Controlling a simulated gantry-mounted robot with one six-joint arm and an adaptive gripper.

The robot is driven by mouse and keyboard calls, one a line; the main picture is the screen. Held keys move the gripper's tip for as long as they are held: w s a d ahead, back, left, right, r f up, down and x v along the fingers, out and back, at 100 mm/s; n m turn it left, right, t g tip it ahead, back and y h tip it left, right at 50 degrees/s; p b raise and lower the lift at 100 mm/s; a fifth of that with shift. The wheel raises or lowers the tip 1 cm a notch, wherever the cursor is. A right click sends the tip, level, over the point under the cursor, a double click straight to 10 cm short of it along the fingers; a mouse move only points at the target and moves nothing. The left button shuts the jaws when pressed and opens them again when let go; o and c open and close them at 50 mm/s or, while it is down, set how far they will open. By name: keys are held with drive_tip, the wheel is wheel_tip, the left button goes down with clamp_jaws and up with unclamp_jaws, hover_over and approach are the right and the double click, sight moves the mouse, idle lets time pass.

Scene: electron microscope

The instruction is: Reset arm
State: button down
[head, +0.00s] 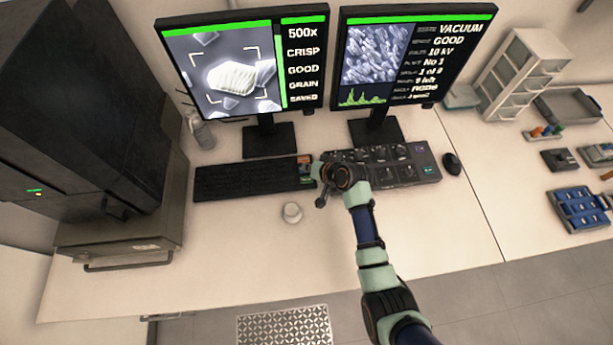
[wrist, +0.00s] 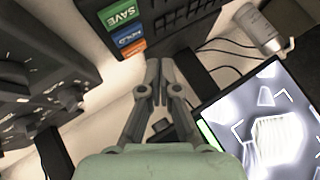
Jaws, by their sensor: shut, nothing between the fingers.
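My arm reaches in from the lower right in the head view, over the front of the control panel (head: 408,172). My gripper (head: 320,200) is above the desk, near the right end of the keyboard (head: 240,181). In the wrist view my gripper (wrist: 160,65) has its fingers together with nothing between them. Beside the fingertips in that view are coloured keys, with a green SAVE key (wrist: 119,13) and a blue HOLD key (wrist: 128,38). The left monitor (head: 245,65) shows a grain picture with "500x", "CRISP", "GOOD", "GRAIN" and "SAVED".
The right monitor (head: 400,60) reads "VACUUM GOOD". A small round pale container (head: 292,213) stands in front of the keyboard. A mouse (head: 452,164) lies right of the panel. The dark microscope cabinet (head: 85,120) fills the left. The desk's front strip (head: 220,245) is clear.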

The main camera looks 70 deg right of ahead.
idle(0.8)
drive_tip(key=w+a+r+n+t+y, duration=0.1)
drive_tip(key=w+a+r+n, duration=0.45)
drive_tip(key=a, duration=0.55)
drive_tip(key=w+a+r+n+t+y, duration=0.1)
drive_tip(key=w+a+r+n, duration=0.2)
drive_tip(key=w+a+r, duration=0.5)
drive_tip(key=s+a+r+n+t+y, duration=0.1)
drive_tip(key=s+a+r+n, duration=0.1)
drive_tip(key=a+r, duration=0.45)
drive_tip(key=s+a+r+n+t, duration=0.1)
drive_tip(key=s+a+r+n, duration=0.15)
drive_tip(key=a, duration=0.75)
drive_tip(key=s+a+r+n+y, duration=0.1)
drive_tip(key=s+a+r, duration=0.2)
drive_tip(key=a+r, duration=0.35)
wheel_tip(320, 180, up, 24)
drive_tip(key=p, duration=2.5)
drive_tip(key=shift+w+a+r+p, duration=0.15)
drive_tip(key=shift+w+a+p, duration=0.2)
drive_tip(key=shift+w+p, duration=0.05)
drive_tip(key=shift+d, duration=0.1)
